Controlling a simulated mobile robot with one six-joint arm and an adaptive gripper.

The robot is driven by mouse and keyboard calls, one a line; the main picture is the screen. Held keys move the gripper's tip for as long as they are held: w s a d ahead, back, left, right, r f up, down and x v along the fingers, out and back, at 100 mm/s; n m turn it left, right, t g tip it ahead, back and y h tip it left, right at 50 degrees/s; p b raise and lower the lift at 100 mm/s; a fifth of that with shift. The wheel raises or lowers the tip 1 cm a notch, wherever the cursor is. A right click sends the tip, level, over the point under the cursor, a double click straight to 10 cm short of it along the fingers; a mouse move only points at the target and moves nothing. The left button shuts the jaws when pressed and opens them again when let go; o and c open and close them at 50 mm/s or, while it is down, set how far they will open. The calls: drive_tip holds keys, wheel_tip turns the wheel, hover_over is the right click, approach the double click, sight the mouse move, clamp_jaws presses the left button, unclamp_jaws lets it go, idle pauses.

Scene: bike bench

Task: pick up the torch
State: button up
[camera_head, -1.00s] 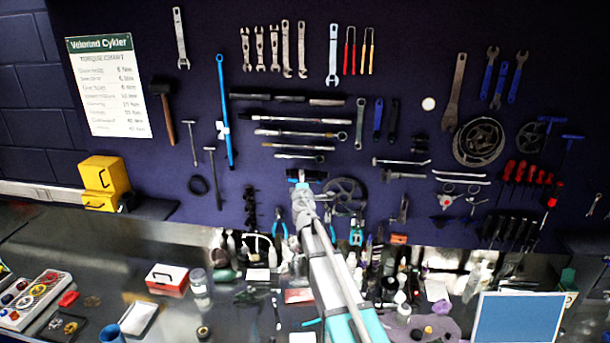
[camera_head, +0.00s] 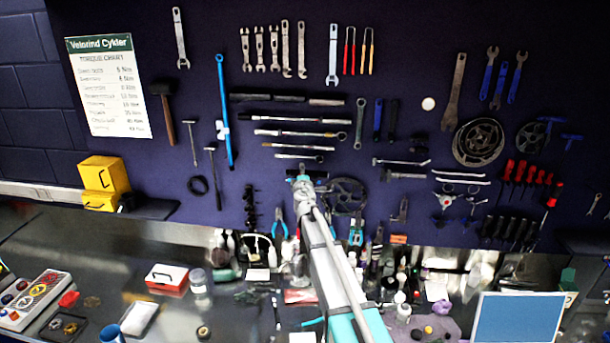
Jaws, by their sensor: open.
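I cannot make out a torch for certain; several small items on the crowded bench are too small to tell apart. My gripper (camera_head: 306,176) is at the far end of my arm, in front of the dark tool wall, near its lower middle. It looks small and dark, and its fingers are hard to see. It is open, and I see nothing held in it. My arm hides part of the bench and wall behind it.
Tools hang across the wall.

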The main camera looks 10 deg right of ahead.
drive_tip(key=shift+w, duration=0.75)
drive_tip(key=shift+c, duration=0.2)
clamp_jaws()
